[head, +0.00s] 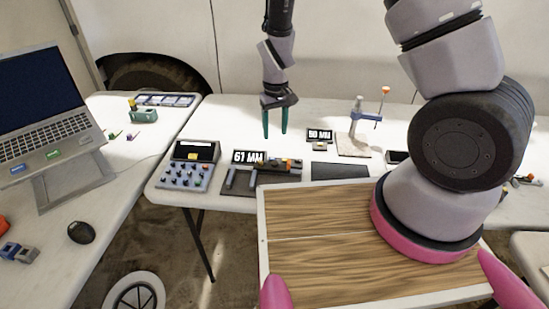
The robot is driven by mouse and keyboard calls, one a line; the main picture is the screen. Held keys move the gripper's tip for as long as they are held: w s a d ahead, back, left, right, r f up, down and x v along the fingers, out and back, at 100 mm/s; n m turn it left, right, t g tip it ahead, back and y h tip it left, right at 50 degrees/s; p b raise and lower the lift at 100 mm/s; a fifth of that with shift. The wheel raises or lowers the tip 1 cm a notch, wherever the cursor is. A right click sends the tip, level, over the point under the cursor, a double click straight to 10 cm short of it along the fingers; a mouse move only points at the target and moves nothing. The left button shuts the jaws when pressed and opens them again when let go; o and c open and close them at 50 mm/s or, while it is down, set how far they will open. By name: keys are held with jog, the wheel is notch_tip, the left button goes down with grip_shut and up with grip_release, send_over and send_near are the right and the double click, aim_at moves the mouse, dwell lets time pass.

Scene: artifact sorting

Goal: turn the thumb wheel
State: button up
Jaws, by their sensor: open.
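A dark measuring tool (275,171) with grey jaws and small orange and yellow parts lies on a black mat (239,187) near the front of the back table. A black sign reading 61 MM (249,157) stands behind its left end. The thumb wheel is too small to tell apart on the tool. My gripper (275,133) has two teal fingers pointing down. They are apart, with nothing between them. In the picture it is above the tool, apart from it; its exact height is hard to tell.
A box with blue knobs and a screen (186,175) is left of the tool. A 50 MM sign (319,135) and a stand with a blue arm (365,115) are to the right. A bare dark mat (340,171) lies right of the tool. A laptop (45,120) is at far left.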

aim_at(275, 162)
notch_tip(275, 162, down, 12)
jog(key=shift+s+r, duration=0.1)
jog(key=shift+r, duration=0.15)
dwell(0.3)
grip_shut()
